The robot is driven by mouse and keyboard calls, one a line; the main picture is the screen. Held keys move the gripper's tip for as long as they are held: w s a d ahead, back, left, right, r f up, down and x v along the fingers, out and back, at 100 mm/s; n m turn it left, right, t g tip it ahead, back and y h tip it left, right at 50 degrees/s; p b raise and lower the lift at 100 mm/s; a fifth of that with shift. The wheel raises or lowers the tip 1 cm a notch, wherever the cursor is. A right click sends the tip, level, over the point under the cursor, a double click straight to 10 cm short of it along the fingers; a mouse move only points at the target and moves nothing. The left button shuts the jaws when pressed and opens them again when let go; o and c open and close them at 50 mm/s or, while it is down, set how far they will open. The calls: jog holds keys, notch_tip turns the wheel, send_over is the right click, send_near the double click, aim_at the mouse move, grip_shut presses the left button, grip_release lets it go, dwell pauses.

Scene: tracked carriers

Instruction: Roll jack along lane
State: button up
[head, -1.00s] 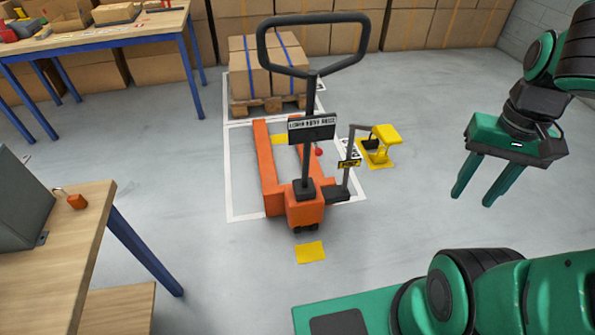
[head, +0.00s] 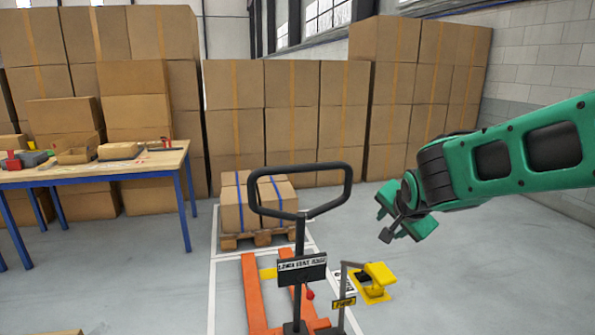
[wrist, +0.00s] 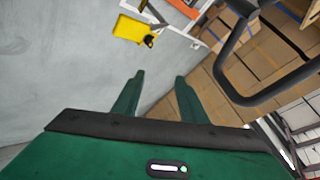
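The orange pallet jack (head: 253,290) stands on the floor in a white-lined lane (head: 212,290), forks toward a loaded pallet. Its black loop handle (head: 348,190) is upright on a dark shaft with a lettered plate (head: 301,269). The handle loop also shows at the right of the wrist view (wrist: 226,88). My gripper (head: 392,220) is to the right of the handle, apart from it. In the wrist view its two green fingers (wrist: 159,82) are spread with nothing between them. The jack's lower front is cut off by the head view's bottom edge.
A pallet (head: 262,239) with strapped cartons stands at the lane's far end. A yellow stand (head: 376,284) is right of the jack. A workbench (head: 95,172) is at left, and stacked cartons (head: 235,135) line the back. Floor at right is clear.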

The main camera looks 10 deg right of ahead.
jog(key=w+a+r+m+t, duration=0.2)
jog(key=w+a+r+t, duration=0.2)
jog(key=w+a, duration=0.4)
jog(key=m+t+y, duration=0.2)
jog(key=t+y, duration=0.1)
send_near(300, 167)
jog(key=w, duration=0.1)
jog(key=w+f, duration=0.1)
jog(key=w, duration=0.1)
jog(key=w+d+f, duration=0.1)
jog(key=shift+w, duration=0.15)
jog(key=x, duration=1)
jog(key=shift+w+d+r, duration=0.1)
jog(key=shift+w, duration=0.25)
jog(key=shift+c, duration=0.6)
grip_shut()
